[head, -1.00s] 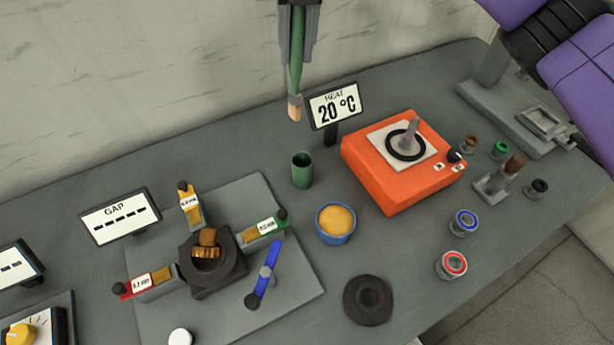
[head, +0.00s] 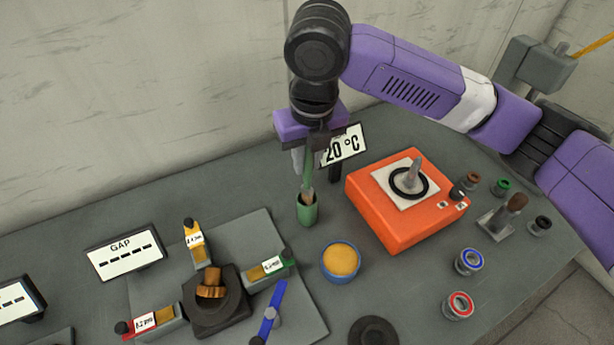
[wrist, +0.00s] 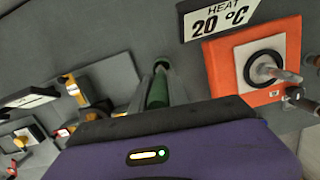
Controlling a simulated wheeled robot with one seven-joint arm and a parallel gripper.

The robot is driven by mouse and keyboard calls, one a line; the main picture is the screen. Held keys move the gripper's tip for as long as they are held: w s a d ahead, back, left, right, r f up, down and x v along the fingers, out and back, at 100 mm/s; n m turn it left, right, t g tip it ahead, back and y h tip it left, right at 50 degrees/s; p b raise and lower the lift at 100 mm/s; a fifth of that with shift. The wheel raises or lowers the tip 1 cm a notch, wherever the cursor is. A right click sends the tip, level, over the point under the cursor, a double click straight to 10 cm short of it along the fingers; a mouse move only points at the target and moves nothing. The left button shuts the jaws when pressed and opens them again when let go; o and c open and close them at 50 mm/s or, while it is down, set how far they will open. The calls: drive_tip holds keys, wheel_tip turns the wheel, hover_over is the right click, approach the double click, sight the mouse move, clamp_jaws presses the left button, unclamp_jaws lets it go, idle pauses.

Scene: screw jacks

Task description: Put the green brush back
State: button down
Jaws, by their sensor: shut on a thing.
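The green brush (head: 308,175) is held upright, bristles down, in my gripper (head: 309,150), which is shut on its handle. Its bristle end is at the mouth of the green cup (head: 307,212) and appears to be just inside it; how deep I cannot tell. In the wrist view the green brush handle (wrist: 157,92) points away from my gripper, and the cup is mostly hidden behind it.
The orange heater (head: 405,210) stands right of the cup, with its HEAT sign (head: 345,146) close behind my gripper. A blue bowl of yellow stuff (head: 340,262) is in front. The gap fixture (head: 217,305) is at the left. Several small jars stand at the right.

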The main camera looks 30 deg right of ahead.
sight(307, 180)
drive_tip(key=shift+f+p, duration=0.3)
drive_tip(key=shift+f, duration=2.7)
drive_tip(key=shift+f, duration=0.15)
drive_tip(key=c, duration=1.3)
unclamp_jaws()
drive_tip(key=r, duration=0.4)
drive_tip(key=s+r+b, duration=0.1)
drive_tip(key=r, duration=0.3)
drive_tip(key=r+b, duration=0.1)
drive_tip(key=r, duration=0.3)
drive_tip(key=shift+s+r, duration=0.1)
drive_tip(key=shift+s, duration=0.3)
